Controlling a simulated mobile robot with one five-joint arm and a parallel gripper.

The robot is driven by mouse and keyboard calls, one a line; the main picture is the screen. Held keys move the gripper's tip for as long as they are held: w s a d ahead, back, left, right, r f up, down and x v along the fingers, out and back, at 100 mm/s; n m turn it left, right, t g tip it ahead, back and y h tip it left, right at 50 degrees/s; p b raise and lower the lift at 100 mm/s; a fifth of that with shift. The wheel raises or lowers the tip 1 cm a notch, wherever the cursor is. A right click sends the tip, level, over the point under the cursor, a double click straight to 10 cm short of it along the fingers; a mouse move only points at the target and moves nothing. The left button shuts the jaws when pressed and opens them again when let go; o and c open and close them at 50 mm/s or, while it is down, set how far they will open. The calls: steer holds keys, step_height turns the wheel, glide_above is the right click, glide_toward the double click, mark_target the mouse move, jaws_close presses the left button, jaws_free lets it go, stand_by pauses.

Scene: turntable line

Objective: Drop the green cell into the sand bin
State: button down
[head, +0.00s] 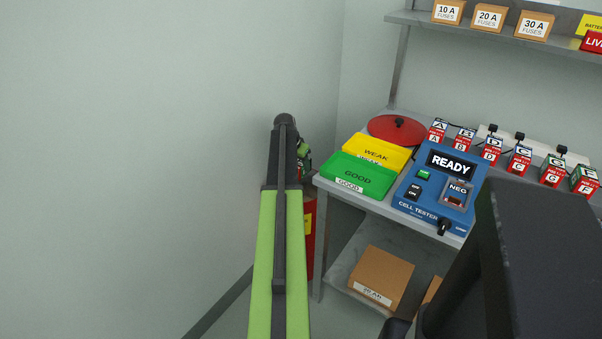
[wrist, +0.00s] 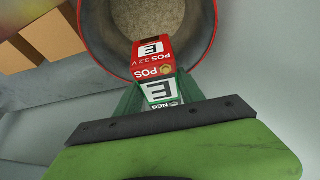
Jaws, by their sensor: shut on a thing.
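The green cell (wrist: 155,62), marked E with a red POS end, is held in my gripper (wrist: 173,90) in the wrist view. The green fingers are shut on its sides, and its red end points toward the sand bin. The sand bin (wrist: 88,32) is a round red container with sand (wrist: 147,20) inside; the cell overlaps its near rim in this view. How high the cell is above the rim I cannot tell. In the head view the sand bin (head: 308,238) stands left of the bench, partly hidden by my arm; my gripper (head: 304,153) is mostly hidden there.
The bench (head: 322,185) holds the green GOOD tray (head: 368,176), the yellow WEAK tray (head: 375,152), a red lid (head: 385,127), the blue cell tester (head: 428,207) reading READY, and several lettered cells. Cardboard boxes sit below the bench. A wall stands close on the left.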

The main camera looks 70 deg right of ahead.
steer(key=shift+f+b, duration=3.05)
steer(key=shift+r, duration=0.1)
steer(key=c, duration=0.6)
jaws_free()
steer(key=shift+c, duration=0.2)
steer(key=shift+r, duration=0.1)
steer(key=p+v, duration=1.6)
steer(key=v, duration=0.1)
steer(key=shift+a, duration=0.2)
steer(key=shift+r, duration=0.1)
